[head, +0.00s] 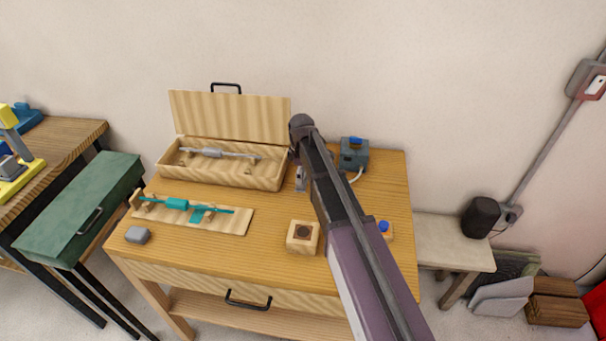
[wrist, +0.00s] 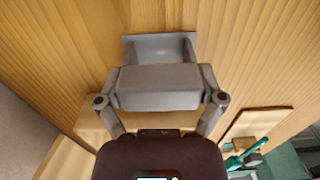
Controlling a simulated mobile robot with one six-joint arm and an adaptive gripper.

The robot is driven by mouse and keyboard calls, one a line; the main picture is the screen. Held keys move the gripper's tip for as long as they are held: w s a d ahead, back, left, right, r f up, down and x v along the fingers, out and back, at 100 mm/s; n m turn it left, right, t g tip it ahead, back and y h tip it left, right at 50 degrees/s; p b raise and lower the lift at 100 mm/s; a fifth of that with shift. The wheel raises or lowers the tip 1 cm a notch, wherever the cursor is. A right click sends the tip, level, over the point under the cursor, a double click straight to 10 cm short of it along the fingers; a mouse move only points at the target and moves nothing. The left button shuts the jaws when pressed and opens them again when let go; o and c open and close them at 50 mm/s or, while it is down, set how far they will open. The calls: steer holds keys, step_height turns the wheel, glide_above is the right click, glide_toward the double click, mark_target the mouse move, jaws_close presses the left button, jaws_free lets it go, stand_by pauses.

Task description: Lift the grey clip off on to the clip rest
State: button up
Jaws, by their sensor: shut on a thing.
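My gripper (wrist: 161,82) is shut on a grey block-like piece, which I take to be the grey clip (wrist: 160,97), in the wrist view. A flat grey bracket (wrist: 158,48) with two side walls shows just beyond it, over the striped wood. I cannot tell whether the bracket is part of the clip or the clip rest, nor whether they touch. In the head view my arm hides the jaws and most of what is there; a small grey piece (head: 300,178) shows at the arm's left edge, right of the wooden case.
The open wooden case (head: 225,178) holds a grey rod (head: 212,153). A teal rod (head: 177,204) lies on a wooden board (head: 238,222).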

steer(key=o, duration=0.8)
steer(key=shift+r, duration=0.15)
